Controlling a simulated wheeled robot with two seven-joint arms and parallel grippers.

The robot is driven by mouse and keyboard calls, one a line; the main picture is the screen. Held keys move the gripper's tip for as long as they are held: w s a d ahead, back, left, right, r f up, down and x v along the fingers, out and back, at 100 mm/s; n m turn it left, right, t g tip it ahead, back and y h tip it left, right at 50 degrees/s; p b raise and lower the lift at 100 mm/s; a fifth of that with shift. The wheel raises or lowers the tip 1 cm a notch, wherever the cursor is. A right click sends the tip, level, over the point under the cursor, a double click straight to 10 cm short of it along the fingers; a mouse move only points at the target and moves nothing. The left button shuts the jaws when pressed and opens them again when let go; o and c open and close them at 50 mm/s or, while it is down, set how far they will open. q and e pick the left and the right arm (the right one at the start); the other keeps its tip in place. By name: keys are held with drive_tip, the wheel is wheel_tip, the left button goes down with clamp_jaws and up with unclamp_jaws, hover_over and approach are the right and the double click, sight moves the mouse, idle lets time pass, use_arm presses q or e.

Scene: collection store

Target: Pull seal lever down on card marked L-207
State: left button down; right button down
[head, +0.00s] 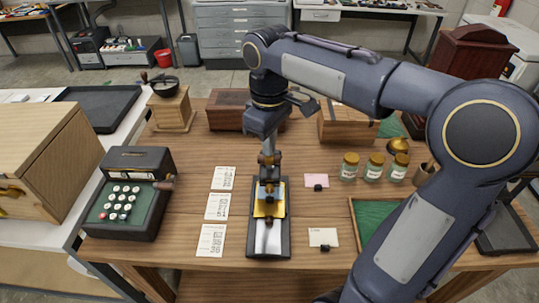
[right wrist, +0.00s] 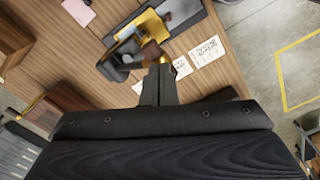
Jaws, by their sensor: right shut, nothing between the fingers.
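The seal press stands in the middle of the table, with a black base (head: 251,245) and a brass-coloured plate (head: 270,208). A pale card or strip (head: 268,238) lies at its near end; no marking on it is legible. The lever's dark knob (right wrist: 152,53) shows in the right wrist view. My right gripper (head: 267,148) is shut, pointing down just above the top of the press. In the right wrist view its fingertips (right wrist: 161,68) are right beside the knob; I cannot tell whether they touch. My left gripper is out of view.
Three printed cards (head: 216,206) lie left of the press. A pink card (head: 317,180) and a white card (head: 323,237) lie right of it. Several jars (head: 373,168) and a green-lined tray (head: 376,215) are farther right. A keyed machine (head: 127,192) stands left.

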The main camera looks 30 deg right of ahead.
drive_tip(key=shift+f+b, duration=0.3)
drive_tip(key=shift+f, duration=0.3)
drive_tip(key=shift+s+f, duration=0.1)
drive_tip(key=shift+f, duration=0.1)
drive_tip(key=shift+s+a+f+b, duration=0.2)
drive_tip(key=shift+s+f+b, duration=0.05)
drive_tip(key=shift+f+b, duration=0.2)
drive_tip(key=shift+s+a+f+b, duration=0.15)
drive_tip(key=shift+s+f+b, duration=0.1)
drive_tip(key=shift+f+b, duration=0.2)
drive_tip(key=shift+s+a+f+b, duration=0.15)
drive_tip(key=shift+s+f+b, duration=0.05)
drive_tip(key=shift+f+b, duration=0.3)
drive_tip(key=shift+s+a+f+b, duration=0.1)
drive_tip(key=shift+s+f+b, duration=0.1)
drive_tip(key=shift+f+b, duration=0.3)
drive_tip(key=shift+s+a+f+b, duration=0.15)
drive_tip(key=shift+f+b, duration=0.25)
drive_tip(key=shift+f, duration=0.2)
drive_tip(key=shift+s+a+f+b, duration=0.1)
drive_tip(key=shift+f+b, duration=0.3)
drive_tip(key=shift+f, duration=0.35)
